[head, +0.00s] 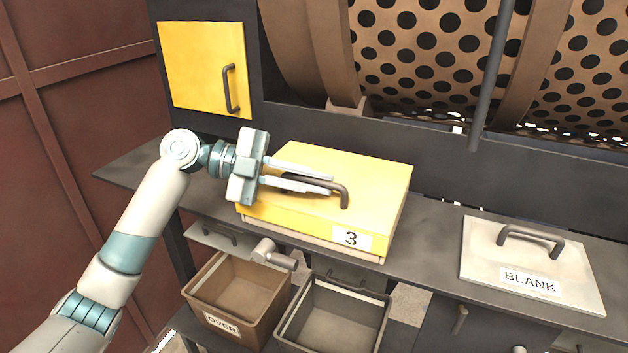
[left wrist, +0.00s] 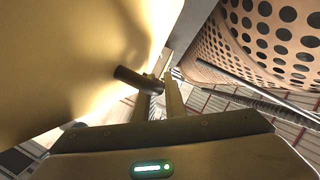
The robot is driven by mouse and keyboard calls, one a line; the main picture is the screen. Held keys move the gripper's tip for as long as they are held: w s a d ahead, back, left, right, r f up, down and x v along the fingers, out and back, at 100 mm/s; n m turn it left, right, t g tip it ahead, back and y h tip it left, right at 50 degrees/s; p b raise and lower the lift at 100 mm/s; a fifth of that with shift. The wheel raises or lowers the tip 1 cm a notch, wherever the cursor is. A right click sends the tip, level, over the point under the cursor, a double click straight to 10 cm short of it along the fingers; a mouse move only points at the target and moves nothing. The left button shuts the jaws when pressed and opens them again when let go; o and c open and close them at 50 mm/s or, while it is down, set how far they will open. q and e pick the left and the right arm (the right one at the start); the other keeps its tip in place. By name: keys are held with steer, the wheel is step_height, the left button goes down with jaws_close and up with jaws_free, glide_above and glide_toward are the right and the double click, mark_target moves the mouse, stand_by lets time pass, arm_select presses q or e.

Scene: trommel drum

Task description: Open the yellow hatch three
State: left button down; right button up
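Yellow hatch three (head: 375,172) lies on the dark bench, with a label "3" on its front and a dark bar handle (head: 344,198) on top. The hatch looks closed, with a pale strip under its front edge. My left gripper (head: 332,183) reaches in from the left, its two narrow-set fingers on either side of the handle bar, seemingly shut on it. In the left wrist view the dark handle (left wrist: 138,79) runs into the fingers (left wrist: 161,92), and the yellow hatch face (left wrist: 70,60) fills the left. The exact contact is partly hidden. My right gripper is not in view.
A yellow door (head: 195,65) is at the upper left. The perforated drum (head: 430,50) is behind. A pale "BLANK" cover (head: 485,262) lies at the right. The "OVER" bin (head: 215,297) and a grey bin (head: 330,320) stand below the bench.

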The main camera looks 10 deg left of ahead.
arm_select(q)
steer(key=shift+r, duration=0.1)
steer(key=shift+w+r+n, duration=0.25)
steer(key=shift+r+n, duration=0.05)
steer(key=shift+r, duration=0.5)
steer(key=w+d+r+n+g+y+p, duration=0.2)
steer(key=w+r+n+p, duration=0.1)
steer(key=r, duration=0.6)
steer(key=shift+w+n+g, duration=0.3)
steer(key=shift+w+n, duration=0.4)
steer(key=shift+w, duration=0.55)
